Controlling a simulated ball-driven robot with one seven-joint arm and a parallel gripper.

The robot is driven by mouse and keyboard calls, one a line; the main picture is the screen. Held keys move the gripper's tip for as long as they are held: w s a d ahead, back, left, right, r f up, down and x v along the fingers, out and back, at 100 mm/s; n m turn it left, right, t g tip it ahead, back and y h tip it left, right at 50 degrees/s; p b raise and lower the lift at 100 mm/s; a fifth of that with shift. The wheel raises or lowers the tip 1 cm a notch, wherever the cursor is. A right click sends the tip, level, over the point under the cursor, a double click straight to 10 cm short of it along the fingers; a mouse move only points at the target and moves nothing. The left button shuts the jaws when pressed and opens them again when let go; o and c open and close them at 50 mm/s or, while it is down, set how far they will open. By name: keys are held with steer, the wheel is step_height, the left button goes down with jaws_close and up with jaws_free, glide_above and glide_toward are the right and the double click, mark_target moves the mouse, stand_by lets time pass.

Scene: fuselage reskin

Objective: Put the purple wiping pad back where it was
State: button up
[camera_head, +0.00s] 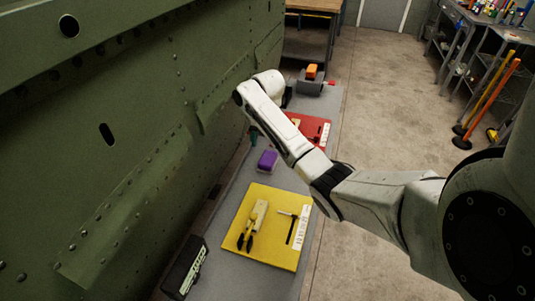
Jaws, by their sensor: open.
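The purple wiping pad (267,160) lies on the grey bench top (232,204), between the yellow tool mat and the red mat, close to the green fuselage panel. It stands free, with nothing holding it. My arm reaches from the right over the bench, and its wrist bends down beyond the pad, near the panel. The jaws of my gripper are hidden behind my wrist and arm links; only a dark part shows beside the wrist.
The yellow mat (237,245) holds pliers and other tools. The red mat (322,124) is partly behind my arm. A black case (184,266) lies at the near left. An orange item (311,71) sits farther back. The green fuselage panel (110,160) walls the left side.

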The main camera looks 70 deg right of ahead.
mark_target(268, 158)
step_height(268, 158, up, 5)
steer(key=shift+p, duration=0.3)
